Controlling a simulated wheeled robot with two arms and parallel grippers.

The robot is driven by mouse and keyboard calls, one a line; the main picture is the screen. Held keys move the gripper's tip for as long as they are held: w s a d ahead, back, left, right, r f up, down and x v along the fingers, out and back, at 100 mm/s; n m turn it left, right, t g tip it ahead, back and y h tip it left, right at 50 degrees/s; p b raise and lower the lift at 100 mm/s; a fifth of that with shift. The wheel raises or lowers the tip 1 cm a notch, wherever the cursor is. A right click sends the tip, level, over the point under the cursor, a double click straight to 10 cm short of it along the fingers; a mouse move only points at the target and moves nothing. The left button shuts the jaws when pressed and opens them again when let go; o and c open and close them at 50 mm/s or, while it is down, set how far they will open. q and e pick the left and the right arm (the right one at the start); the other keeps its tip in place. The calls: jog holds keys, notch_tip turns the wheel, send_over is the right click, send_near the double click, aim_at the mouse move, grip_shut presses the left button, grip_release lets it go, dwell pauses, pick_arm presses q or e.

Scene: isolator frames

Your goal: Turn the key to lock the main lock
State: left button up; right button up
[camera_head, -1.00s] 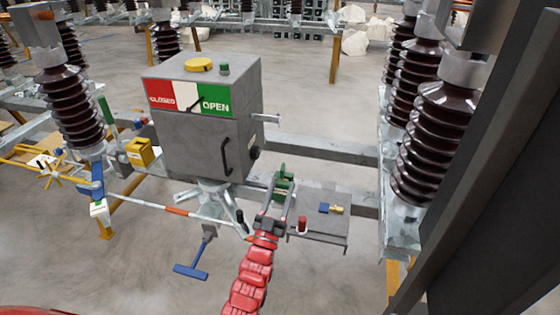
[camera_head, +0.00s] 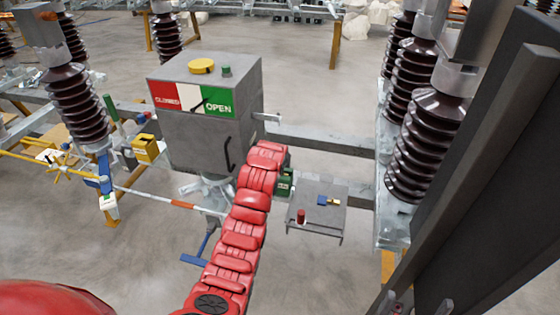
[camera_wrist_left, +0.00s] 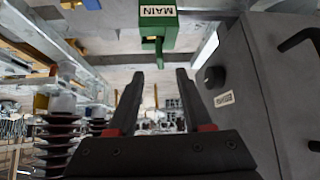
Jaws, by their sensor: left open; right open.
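The green main lock, labelled MAIN, (camera_wrist_left: 157,28) is at the top of the left wrist view, its label upside down. A green key-like piece (camera_wrist_left: 159,52) sticks out of it toward my left gripper. In the head view the lock (camera_head: 286,182) is partly hidden behind my red left arm. My left gripper (camera_wrist_left: 157,76) is open, its fingertips just short of the key-like piece, with nothing held. My arm hides this gripper in the head view. My right gripper (camera_head: 421,306) is open and partly visible at the bottom right edge, far from the lock.
A grey cabinet (camera_head: 205,140) with CLOSED and OPEN signs stands left of the lock. A small grey shelf (camera_head: 318,222) right of the lock bears a red cylinder (camera_head: 301,216) and a blue padlock (camera_head: 322,200).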

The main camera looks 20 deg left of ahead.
pick_arm(q)
jog(key=b+x, duration=0.2)
jog(key=x, duration=0.4)
jog(key=shift+f, duration=0.15)
jog(key=b+x, duration=0.3)
jog(key=b, duration=0.1)
jog(key=shift+f+b, duration=0.2)
jog(key=shift+b, duration=0.1)
jog(key=shift+w+f+b, duration=0.2)
jog(key=shift+w+b, duration=0.05)
jog(key=shift+b, duration=0.05)
jog(key=shift+w+r, duration=0.1)
jog(key=shift+w, duration=0.1)
grip_shut()
jog(key=shift+a, duration=0.15)
dwell(0.7)
